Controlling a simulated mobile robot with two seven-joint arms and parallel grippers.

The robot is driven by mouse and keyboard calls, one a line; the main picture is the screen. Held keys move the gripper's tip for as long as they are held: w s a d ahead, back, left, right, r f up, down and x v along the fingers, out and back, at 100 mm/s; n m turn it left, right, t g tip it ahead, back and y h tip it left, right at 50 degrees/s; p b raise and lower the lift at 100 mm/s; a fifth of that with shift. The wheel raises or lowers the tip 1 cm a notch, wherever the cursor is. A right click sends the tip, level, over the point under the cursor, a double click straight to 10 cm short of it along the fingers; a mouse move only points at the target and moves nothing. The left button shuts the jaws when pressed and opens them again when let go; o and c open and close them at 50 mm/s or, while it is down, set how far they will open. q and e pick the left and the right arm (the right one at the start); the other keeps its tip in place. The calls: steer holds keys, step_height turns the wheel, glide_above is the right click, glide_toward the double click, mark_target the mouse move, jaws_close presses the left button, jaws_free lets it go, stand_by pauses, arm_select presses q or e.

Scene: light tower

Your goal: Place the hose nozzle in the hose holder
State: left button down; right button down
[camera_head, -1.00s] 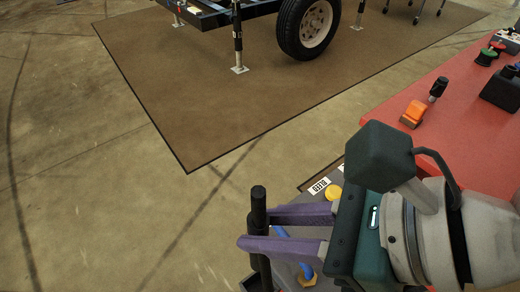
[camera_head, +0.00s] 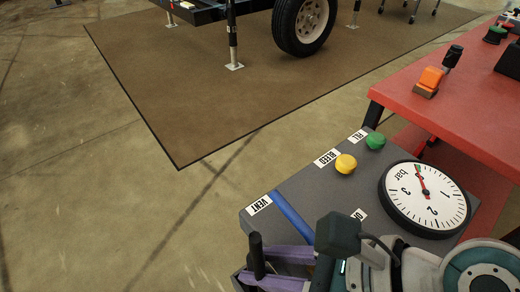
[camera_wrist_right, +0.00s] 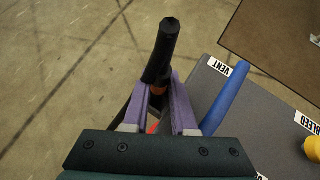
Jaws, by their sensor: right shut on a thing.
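The hose nozzle, a black cylinder (camera_head: 256,246), stands roughly upright between the purple fingers of my right gripper (camera_head: 256,264), which is shut on it. In the right wrist view the black nozzle (camera_wrist_right: 163,48) sticks out past the fingers (camera_wrist_right: 160,88), with an orange band low on it. Its lower end is mostly hidden by the fingers. A dark edge (camera_head: 238,281) at the left side of the grey panel may be the hose holder; I cannot tell whether the nozzle is inside it. My left gripper is not in view.
The grey panel (camera_head: 300,190) carries a blue bar (camera_head: 293,216), a yellow knob (camera_head: 346,164), a green knob (camera_head: 375,140) and a round gauge (camera_head: 424,198). A red table (camera_head: 440,110) stands behind it at the right. Floor left of the panel is clear.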

steer(key=c, duration=1)
jaws_free()
